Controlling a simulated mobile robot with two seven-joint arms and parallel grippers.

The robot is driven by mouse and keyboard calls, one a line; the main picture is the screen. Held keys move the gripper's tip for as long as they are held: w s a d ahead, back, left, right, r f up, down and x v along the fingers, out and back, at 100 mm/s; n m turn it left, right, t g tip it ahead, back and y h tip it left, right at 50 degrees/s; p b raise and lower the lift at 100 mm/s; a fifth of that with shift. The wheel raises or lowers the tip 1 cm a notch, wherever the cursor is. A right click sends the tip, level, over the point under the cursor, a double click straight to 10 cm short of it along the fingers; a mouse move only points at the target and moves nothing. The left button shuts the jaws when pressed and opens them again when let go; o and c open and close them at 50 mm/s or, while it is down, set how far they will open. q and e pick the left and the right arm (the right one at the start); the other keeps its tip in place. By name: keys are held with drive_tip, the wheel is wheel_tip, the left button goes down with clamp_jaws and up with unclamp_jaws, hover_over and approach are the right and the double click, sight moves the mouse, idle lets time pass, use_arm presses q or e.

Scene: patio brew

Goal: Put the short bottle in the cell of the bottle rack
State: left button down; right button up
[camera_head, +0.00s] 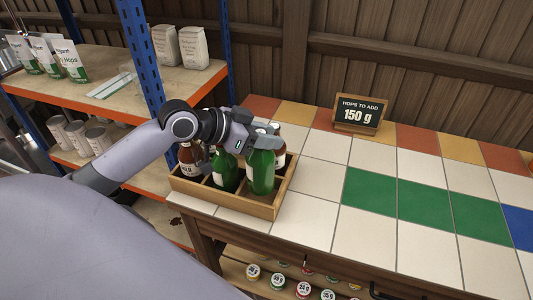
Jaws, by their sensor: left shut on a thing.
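The wooden bottle rack (238,203) stands on the near left corner of the tiled counter. My left gripper (264,138) is over the rack, shut at the neck of a green bottle (262,174). That bottle is upright at the rack's front right cell. I cannot tell whether its base rests on the cell floor. A second green bottle (224,172) stands left of it in the rack. A brown bottle (187,160) stands at the rack's left end, and another brown bottle shows partly behind the held one. My gripper and wrist hide several bottle tops. My right gripper is out of view.
A small sign (360,114) reading 150 g stands at the back of the counter (338,179). The tiles right of the rack are clear. A blue-post shelf (133,95) with bags and cans is at left. Several round lids (303,289) sit below the counter.

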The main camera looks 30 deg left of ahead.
sight(262, 153)
use_arm(q)
drive_tip(key=shift+f, duration=2.35)
drive_tip(key=shift+f, duration=0.15)
drive_tip(key=c, duration=0.7)
unclamp_jaws()
drive_tip(key=shift+c, duration=0.2)
drive_tip(key=shift+s+a+r, duration=0.25)
drive_tip(key=shift+s+a, duration=0.05)
drive_tip(key=shift+s, duration=0.15)
drive_tip(key=v, duration=1.1)
